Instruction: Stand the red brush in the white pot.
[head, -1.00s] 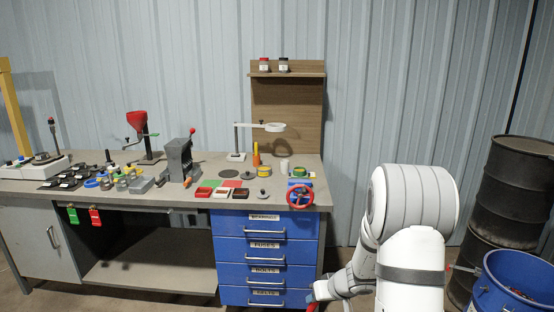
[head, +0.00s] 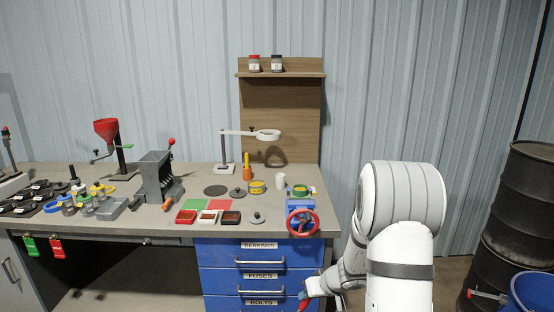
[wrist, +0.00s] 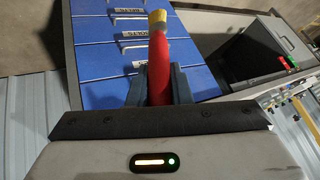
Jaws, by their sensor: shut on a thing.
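The red brush (wrist: 159,62) is between the two dark fingers of my gripper (wrist: 157,85) in the wrist view, with its pale yellow end pointing away from the wrist. My gripper is shut on it. In the head view, a bit of red from the brush (head: 303,303) shows at the bottom, in front of the blue drawers; the gripper there is mostly cut off or hidden. The white pot (head: 281,181) is a small white cylinder standing on the workbench (head: 330,222), behind the blue vise. The brush is well apart from the pot, lower and nearer to me.
A blue vise with a red wheel (head: 302,221) stands at the bench's front right corner. A yellow tin (head: 257,187) and a green-and-yellow tin (head: 300,190) flank the pot. A ring lamp (head: 268,135) hangs behind. A blue barrel (head: 530,292) stands at right.

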